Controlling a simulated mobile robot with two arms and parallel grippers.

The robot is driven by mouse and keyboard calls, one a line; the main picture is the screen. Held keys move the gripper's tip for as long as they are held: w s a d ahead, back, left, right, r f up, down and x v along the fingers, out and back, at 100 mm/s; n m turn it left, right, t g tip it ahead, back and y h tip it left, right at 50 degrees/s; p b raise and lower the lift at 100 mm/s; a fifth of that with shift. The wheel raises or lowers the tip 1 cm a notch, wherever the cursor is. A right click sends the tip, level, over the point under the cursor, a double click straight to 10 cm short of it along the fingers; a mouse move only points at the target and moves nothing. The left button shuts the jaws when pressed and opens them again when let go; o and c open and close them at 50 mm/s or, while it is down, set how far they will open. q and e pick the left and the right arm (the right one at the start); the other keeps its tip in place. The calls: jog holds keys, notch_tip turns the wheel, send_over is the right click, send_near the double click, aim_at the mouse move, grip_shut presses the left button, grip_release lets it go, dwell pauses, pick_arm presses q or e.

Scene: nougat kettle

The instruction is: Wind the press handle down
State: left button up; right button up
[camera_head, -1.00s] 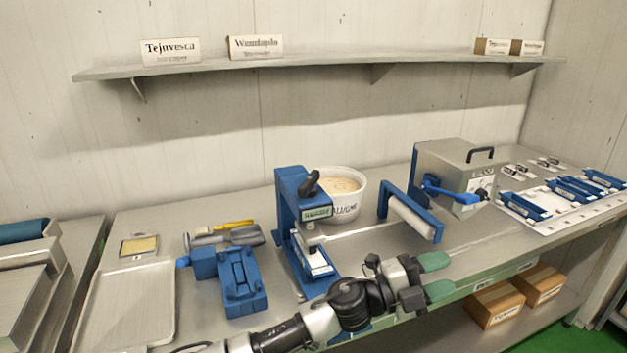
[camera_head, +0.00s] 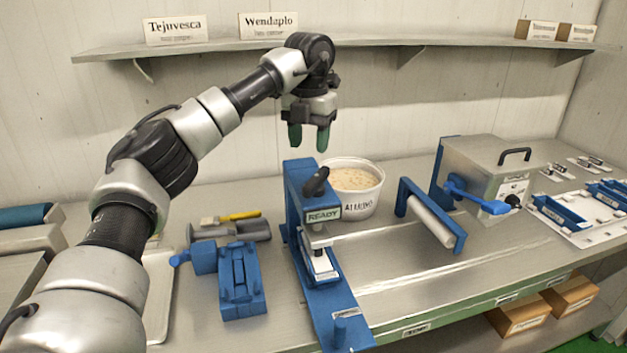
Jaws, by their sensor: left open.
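The blue press (camera_head: 296,208) stands upright in the middle of the bench, with a "READY" label on its front. Its black handle (camera_head: 317,181) sits at the top of the press, tilted up to the right. A small light block (camera_head: 320,265) is on the press bed under the plate. My left gripper (camera_head: 309,138) hangs above the press, green-tipped fingers pointing down and apart, with nothing between them. It is clear of the handle. My right gripper is not in view.
A white tub (camera_head: 357,187) of pale mix stands right behind the press. A blue-framed roller (camera_head: 431,221) and a metal box machine (camera_head: 488,177) stand to the right. A blue mould (camera_head: 240,280) lies left. The wall shelf (camera_head: 380,43) is close behind my gripper.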

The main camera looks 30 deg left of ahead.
aim_at(310, 182)
pick_arm(q)
notch_tip(310, 182, down, 9)
jog(key=shift+r+p, duration=0.1)
jog(key=shift+p, duration=0.75)
jog(key=shift+d+f, duration=0.1)
jog(key=shift+f, duration=0.55)
grip_shut()
